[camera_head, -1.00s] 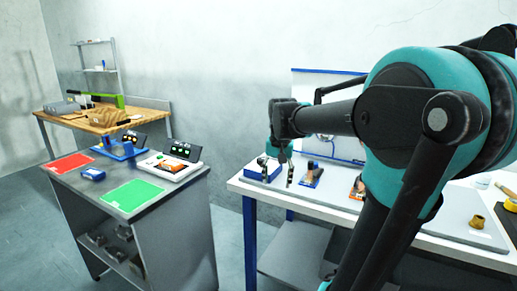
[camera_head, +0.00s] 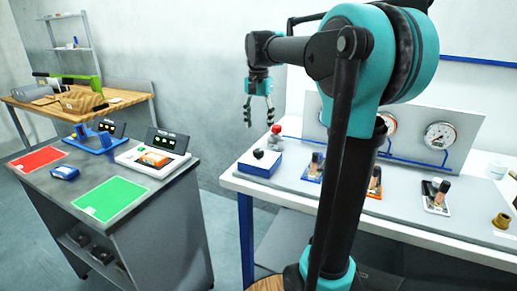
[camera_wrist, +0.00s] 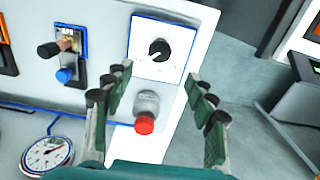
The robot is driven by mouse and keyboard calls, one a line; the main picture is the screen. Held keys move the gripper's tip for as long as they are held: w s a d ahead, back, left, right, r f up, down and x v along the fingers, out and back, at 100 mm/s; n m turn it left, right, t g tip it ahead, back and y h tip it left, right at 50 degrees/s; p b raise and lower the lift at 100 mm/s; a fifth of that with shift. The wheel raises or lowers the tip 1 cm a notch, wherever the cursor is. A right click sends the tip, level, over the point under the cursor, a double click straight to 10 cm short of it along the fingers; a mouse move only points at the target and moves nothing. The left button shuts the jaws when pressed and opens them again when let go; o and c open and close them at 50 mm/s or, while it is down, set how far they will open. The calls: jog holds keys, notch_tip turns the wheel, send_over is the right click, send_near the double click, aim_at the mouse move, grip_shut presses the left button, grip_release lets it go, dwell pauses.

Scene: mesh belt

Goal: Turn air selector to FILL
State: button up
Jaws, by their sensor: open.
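The likely air selector is a blue box with a white top (camera_head: 260,163) and a black knob (camera_head: 267,152), on the left end of the white bench. In the wrist view the white plate (camera_wrist: 178,71) carries the black knob (camera_wrist: 159,50) with marks around it, too small to read. My gripper (camera_head: 259,120) is open and empty, above and apart from the box. In the wrist view my gripper (camera_wrist: 160,82) has its fingers spread, with the knob showing beyond and between the tips. A red-capped fitting (camera_wrist: 145,122) shows between the fingers, nearer the palm.
The red-capped fitting (camera_head: 276,130) stands close behind the selector. Lever valves (camera_head: 315,167) line the bench to its right. A gauge panel (camera_head: 472,120) rises behind. A cart with a green mat (camera_head: 110,199) stands left, across a gap.

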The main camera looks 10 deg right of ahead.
aim_at(259, 150)
notch_tip(259, 150, down, 10)
jog(key=shift+f, duration=0.15)
jog(key=shift+c, duration=0.4)
jog(key=c, duration=1.1)
jog(key=shift+o, duration=0.2)
